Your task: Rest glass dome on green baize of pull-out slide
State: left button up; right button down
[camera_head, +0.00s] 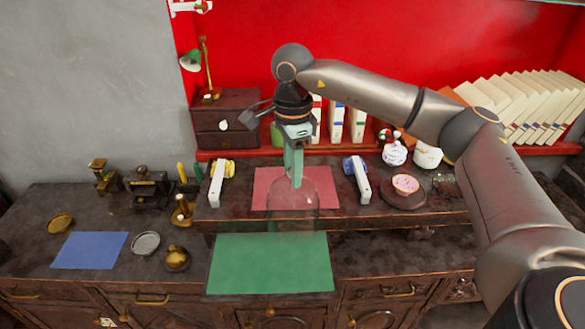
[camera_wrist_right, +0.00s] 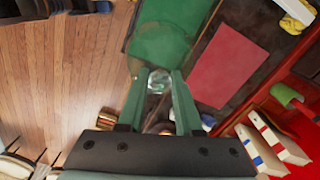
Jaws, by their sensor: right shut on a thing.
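The clear glass dome (camera_head: 293,214) hangs upright below my right gripper (camera_head: 294,184), which is shut on its top knob (camera_wrist_right: 159,81). In the head view the dome overlaps the front of the pink mat and the shelf edge, just behind the green baize (camera_head: 270,268). Its glass is faint and its height above the surfaces is hard to tell. The baize lies flat and bare on the pull-out slide at the front; it also shows in the right wrist view (camera_wrist_right: 160,42). My left gripper is in neither view.
The pink mat (camera_head: 274,195) lies on the raised shelf, between two white upright pieces (camera_head: 216,185) and (camera_head: 362,182). A donut on a dark stand (camera_head: 404,188) is to the right. A brass pot (camera_head: 177,258) and a blue mat (camera_head: 90,250) are left of the baize.

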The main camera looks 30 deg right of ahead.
jog(key=shift+a+f, duration=0.1)
jog(key=shift+f, duration=0.65)
notch_tip(320, 180, down, 14)
jog(key=b, duration=0.8)
jog(key=shift+f, duration=0.15)
jog(key=shift+f+b, duration=0.5)
jog(key=shift+f, duration=0.1)
grip_release()
dwell(0.9)
